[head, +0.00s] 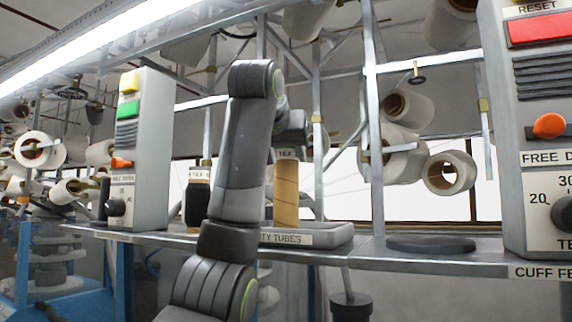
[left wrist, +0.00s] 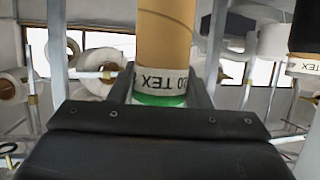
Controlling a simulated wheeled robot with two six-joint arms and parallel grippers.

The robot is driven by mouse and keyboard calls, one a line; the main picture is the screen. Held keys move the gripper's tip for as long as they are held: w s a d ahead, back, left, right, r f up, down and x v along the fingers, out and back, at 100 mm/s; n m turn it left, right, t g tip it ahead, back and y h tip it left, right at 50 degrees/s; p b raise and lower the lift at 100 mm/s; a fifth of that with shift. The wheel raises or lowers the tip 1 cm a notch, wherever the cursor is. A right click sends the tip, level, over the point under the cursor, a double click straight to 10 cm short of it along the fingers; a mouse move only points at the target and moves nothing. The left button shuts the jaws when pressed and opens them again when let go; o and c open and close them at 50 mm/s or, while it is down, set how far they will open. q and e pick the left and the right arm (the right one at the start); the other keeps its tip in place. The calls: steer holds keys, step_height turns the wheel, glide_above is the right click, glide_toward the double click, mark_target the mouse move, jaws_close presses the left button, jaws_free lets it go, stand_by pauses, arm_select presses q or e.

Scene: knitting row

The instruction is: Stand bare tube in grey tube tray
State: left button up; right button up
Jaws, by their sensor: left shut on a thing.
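The bare brown cardboard tube (head: 286,195) is upright over the grey tube tray (head: 335,235), whose front label ends in "TY TUBES". Its lower end meets the tray's outline; I cannot tell whether it rests on the tray floor. My left gripper (head: 287,148) is shut on the tube's upper end, near its white label. In the left wrist view the tube (left wrist: 165,35) sits between the fingers, with a "TEX" label and a green band. My forearm hides the tray's left part. My right gripper is not in view.
A dark wound package (head: 197,203) with a white label stands left of my arm on the shelf. A grey control box (head: 145,150) is further left, another (head: 530,90) at the right. A dark round disc (head: 430,244) lies right of the tray. Metal posts and white cones stand behind.

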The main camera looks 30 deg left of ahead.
arm_select(q)
steer(key=shift+w+f, duration=0.2)
steer(key=shift+f, duration=0.7)
steer(key=shift+w+a+f, duration=0.1)
steer(key=shift+a+f, duration=0.05)
steer(key=shift+f, duration=0.05)
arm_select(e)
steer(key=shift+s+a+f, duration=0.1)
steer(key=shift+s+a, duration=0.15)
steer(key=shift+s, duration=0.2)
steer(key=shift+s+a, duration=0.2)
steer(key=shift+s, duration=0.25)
arm_select(q)
steer(key=shift+s+f, duration=0.1)
steer(key=shift+s, duration=0.1)
steer(key=o, duration=1.2)
steer(key=shift+w, duration=0.15)
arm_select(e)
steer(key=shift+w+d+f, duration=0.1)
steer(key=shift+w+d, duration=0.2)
